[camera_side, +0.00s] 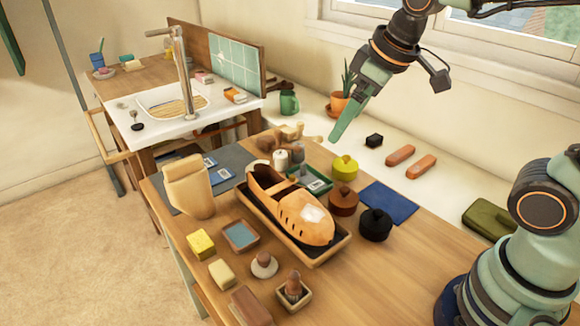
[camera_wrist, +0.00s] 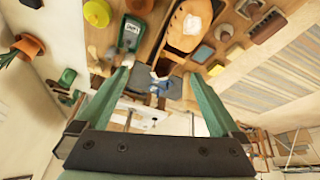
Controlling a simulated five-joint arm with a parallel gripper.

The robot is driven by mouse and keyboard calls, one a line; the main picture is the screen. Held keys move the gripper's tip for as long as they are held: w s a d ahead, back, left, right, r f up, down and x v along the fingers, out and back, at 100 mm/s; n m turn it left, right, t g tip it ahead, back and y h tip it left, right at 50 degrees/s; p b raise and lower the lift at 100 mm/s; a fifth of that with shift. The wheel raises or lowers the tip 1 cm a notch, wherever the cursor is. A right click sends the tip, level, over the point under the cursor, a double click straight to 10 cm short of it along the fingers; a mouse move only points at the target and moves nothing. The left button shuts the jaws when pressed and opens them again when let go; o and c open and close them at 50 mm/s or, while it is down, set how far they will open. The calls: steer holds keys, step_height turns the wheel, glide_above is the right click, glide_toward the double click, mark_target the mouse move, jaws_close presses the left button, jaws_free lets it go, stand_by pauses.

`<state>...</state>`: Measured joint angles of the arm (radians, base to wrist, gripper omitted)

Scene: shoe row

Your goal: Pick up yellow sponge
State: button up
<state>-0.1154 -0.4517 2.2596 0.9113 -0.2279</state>
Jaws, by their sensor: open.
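The yellow sponge (camera_side: 200,243) is a small block on the wooden table, left of the blue-topped tray and in front of the tan block. In the wrist view, a small yellowish block that looks like the sponge (camera_wrist: 216,68) lies at right of the shoe. My gripper (camera_side: 336,134) is high above the back of the table, well apart from the sponge, with the shoe and its tray between them. In the wrist view my gripper (camera_wrist: 163,85) has its two green fingers spread wide, with nothing between them.
An orange shoe (camera_side: 305,215) sits in a long tray. A tan block (camera_side: 188,188), a blue-topped tray (camera_side: 240,236), a pale soap bar (camera_side: 221,272) and a brown block (camera_side: 250,306) surround the sponge. Yellow, brown and black pots (camera_side: 375,226) stand right of the shoe.

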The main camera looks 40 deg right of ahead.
steer(key=w+a+f+n+g, duration=0.2)
steer(key=w+a+f+n, duration=0.1)
steer(key=w+a+n, duration=0.55)
steer(key=n+g, duration=0.1)
steer(key=n, duration=0.5)
glide_toward(200, 242)
steer(key=f, duration=0.4)
steer(key=shift+w+d+f, duration=0.1)
steer(key=shift+w+d, duration=0.2)
steer(key=shift+d, duration=0.05)
steer(key=shift+w+a+f, duration=0.2)
steer(key=shift+f, duration=0.65)
steer(key=shift+w+a+f, duration=0.15)
steer(key=shift+a+f, duration=0.05)
steer(key=shift+f, duration=0.6)
steer(key=shift+w+a+f, duration=0.2)
steer(key=shift+f, duration=0.65)
steer(key=c, duration=1.2)
